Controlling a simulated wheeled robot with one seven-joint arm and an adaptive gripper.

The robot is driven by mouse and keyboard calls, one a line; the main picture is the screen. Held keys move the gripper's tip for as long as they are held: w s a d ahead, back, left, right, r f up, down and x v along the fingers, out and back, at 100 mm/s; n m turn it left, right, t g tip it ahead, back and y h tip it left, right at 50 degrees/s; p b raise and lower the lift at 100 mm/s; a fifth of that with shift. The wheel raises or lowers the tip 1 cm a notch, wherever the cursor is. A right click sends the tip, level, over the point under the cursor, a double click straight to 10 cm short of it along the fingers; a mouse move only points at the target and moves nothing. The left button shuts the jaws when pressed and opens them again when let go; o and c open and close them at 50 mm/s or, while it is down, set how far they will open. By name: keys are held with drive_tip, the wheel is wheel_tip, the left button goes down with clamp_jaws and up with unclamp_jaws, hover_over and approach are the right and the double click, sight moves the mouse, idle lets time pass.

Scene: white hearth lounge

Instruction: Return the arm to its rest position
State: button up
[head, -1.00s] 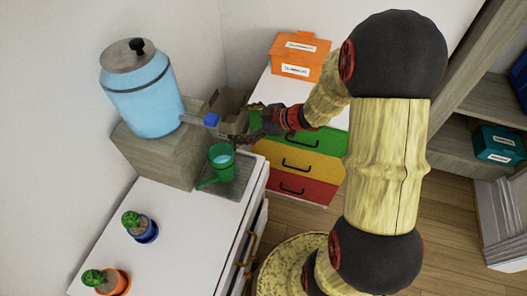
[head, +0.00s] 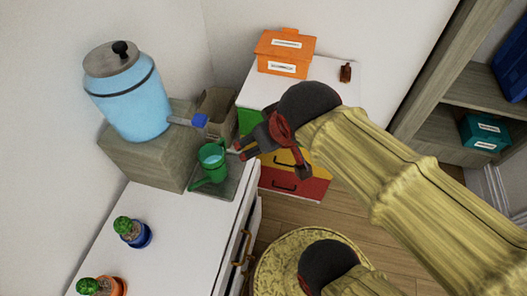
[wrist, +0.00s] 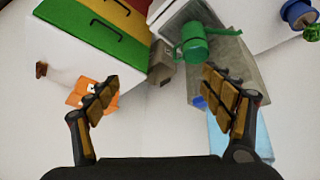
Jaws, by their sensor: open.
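My gripper (head: 240,150) is in the middle of the head view, to the right of the green watering can. My arm runs from it to the lower right. In the wrist view my gripper (wrist: 160,95) shows two fingers spread wide with nothing between them. The green watering can (head: 211,163) stands on a grey tray (head: 230,183) at the counter's corner, under the blue tap. It also shows in the wrist view (wrist: 193,46), beyond the fingers and apart from them.
A blue dispenser (head: 133,103) stands on a wooden block (head: 146,160). A cardboard box (head: 217,108) and an orange box (head: 285,52) are behind. Two potted cacti stand on the white counter (head: 178,235). A drawer unit (head: 301,186) is below my gripper, and shelves (head: 445,125) stand at right.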

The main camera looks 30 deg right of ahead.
drive_tip(key=s+a, duration=0.2)
drive_tip(key=s, duration=0.1)
drive_tip(key=shift+a+f+g+y, duration=0.15)
drive_tip(key=shift+a+g+y, duration=0.05)
drive_tip(key=shift+g+y, duration=0.2)
